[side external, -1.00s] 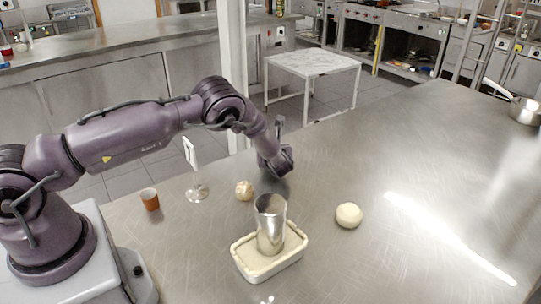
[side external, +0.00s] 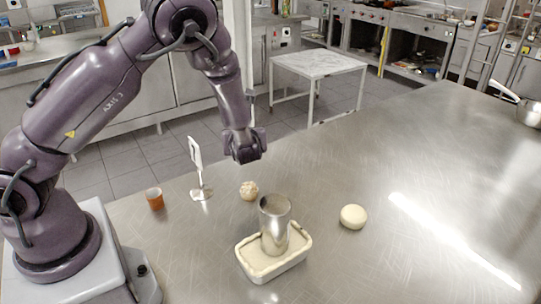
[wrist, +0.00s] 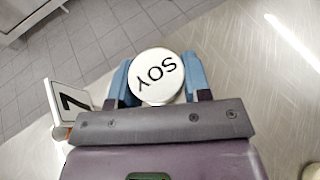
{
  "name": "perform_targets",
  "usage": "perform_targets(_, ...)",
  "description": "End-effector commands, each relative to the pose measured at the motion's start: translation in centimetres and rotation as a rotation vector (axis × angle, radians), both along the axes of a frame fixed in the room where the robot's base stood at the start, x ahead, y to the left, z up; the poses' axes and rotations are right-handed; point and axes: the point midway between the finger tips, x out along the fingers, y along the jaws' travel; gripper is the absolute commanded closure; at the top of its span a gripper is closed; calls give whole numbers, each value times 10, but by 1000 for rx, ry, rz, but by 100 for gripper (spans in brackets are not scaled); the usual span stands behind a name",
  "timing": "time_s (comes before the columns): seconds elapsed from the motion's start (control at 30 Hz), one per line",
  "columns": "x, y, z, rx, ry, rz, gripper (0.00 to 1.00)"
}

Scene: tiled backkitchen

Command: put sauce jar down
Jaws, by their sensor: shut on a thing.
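My gripper (side external: 245,150) is above the steel table (side external: 400,170), toward its far edge. In the wrist view, its blue fingers (wrist: 158,82) are shut on a round sauce jar (wrist: 157,76) with a white lid that reads SOY. The jar is seen from above, so its body is hidden under the lid. In the side view I cannot make out the jar behind the gripper. I cannot tell exactly how far the jar's base is from the tabletop.
A number sign on a stand (side external: 196,157) is left of my gripper, close to the fingers in the wrist view (wrist: 68,103).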

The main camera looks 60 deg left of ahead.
Motion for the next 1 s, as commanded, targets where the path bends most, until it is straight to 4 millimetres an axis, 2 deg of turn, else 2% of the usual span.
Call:
perform_targets(0.3, -2, -1, 85, -4, -11, 1, 81)
perform_targets(0.4, -2, -1, 108, -3, -9, 0, 81)
perform_targets(0.77, -2, 0, 176, -2, -7, 1, 81)
perform_targets(0.8, -3, 0, 181, -2, -5, 9, 81)
perform_targets(1.0, -29, 11, 154, 2, 4, 247, 81)
